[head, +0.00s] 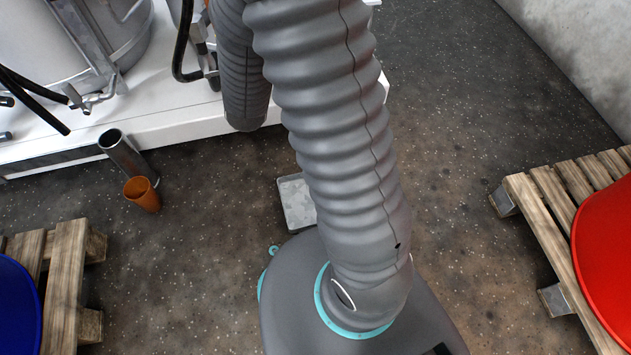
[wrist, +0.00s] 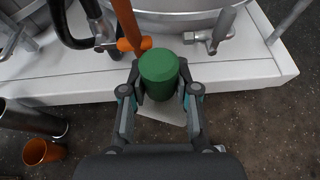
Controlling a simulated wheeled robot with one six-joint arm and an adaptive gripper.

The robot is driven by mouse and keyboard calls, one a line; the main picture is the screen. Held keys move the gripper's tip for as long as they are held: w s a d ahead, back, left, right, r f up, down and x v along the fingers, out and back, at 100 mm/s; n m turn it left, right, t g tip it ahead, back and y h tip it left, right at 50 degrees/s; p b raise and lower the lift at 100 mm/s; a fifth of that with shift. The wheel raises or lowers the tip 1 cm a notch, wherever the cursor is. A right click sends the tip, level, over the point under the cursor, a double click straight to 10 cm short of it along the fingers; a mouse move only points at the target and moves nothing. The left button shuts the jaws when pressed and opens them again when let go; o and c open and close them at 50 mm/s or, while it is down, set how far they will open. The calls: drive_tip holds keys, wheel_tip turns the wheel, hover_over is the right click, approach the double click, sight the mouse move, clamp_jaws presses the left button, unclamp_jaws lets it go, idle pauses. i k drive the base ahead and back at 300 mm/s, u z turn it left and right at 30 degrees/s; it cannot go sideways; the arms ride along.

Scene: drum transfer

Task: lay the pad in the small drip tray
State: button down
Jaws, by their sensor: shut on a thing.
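In the wrist view my gripper (wrist: 160,90) is shut on a green cylinder (wrist: 159,66), with one finger on each side. The cylinder shows its round end to the camera. No flat pad shows, and I cannot tell if this cylinder is the pad rolled up. The small drip tray (head: 297,203), a grey metal tray, lies on the dark floor in the head view, partly hidden by my arm. A pale patch of what looks like the same tray (wrist: 164,113) shows below the cylinder in the wrist view. My gripper is hidden in the head view.
A white platform (head: 165,120) with a large metal vessel (head: 75,40), valves and black hoses stands at the back. A steel tube (head: 122,152) and an orange cup (head: 142,194) stand left. Pallets carry a blue drum (head: 18,305) and a red drum (head: 608,265).

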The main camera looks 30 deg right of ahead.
sight(310, 200)
drive_tip(key=z, duration=1.05)
drive_tip(key=k, duration=1.85)
drive_tip(key=u, duration=1.1)
drive_tip(key=i, duration=1)
drive_tip(key=z, duration=0.05)
